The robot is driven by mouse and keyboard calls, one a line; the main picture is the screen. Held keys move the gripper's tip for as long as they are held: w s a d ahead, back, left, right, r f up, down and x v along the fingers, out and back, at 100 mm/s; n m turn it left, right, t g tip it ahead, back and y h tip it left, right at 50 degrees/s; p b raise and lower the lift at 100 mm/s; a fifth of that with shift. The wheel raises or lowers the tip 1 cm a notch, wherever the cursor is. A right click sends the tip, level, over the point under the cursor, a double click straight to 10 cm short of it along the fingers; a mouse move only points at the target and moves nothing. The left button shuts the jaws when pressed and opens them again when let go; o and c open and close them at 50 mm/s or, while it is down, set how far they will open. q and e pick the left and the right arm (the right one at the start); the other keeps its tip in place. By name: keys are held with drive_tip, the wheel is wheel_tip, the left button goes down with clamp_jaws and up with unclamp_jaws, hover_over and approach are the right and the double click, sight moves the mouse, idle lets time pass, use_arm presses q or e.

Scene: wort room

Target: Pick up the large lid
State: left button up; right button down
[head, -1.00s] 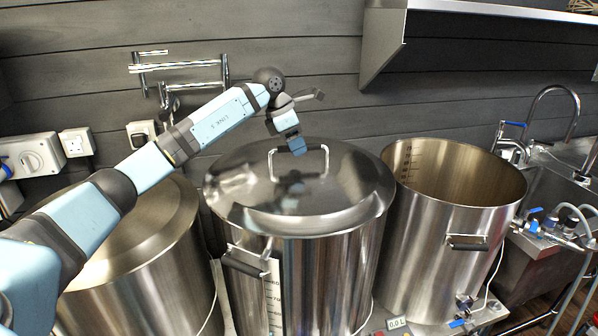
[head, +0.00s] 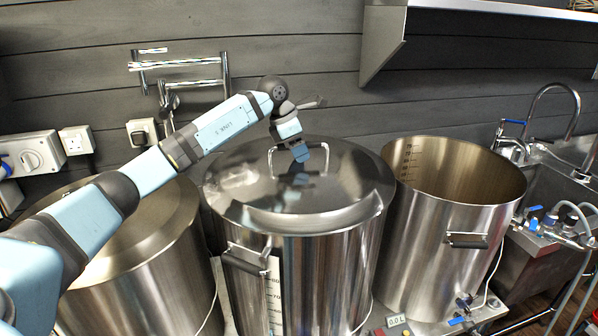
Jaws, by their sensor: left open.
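The large lid (head: 255,193) is a shiny round steel cover lying on the middle pot (head: 325,275). Its wire loop handle (head: 326,163) stands up near the middle of the lid. My left gripper (head: 300,156) is open and points down at the handle, in front of or around its bar; I cannot tell whether it touches. The gripper's fingers hide part of the handle. My right gripper is out of view.
A second lidded pot (head: 180,262) stands at left, partly behind my left arm. An open, empty-looking pot (head: 450,215) stands at right, beside a sink with a tap (head: 578,110). A steel hood or shelf (head: 383,45) juts from the wall above.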

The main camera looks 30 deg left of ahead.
use_arm(q)
clamp_jaws()
drive_tip(key=shift+r, duration=0.15)
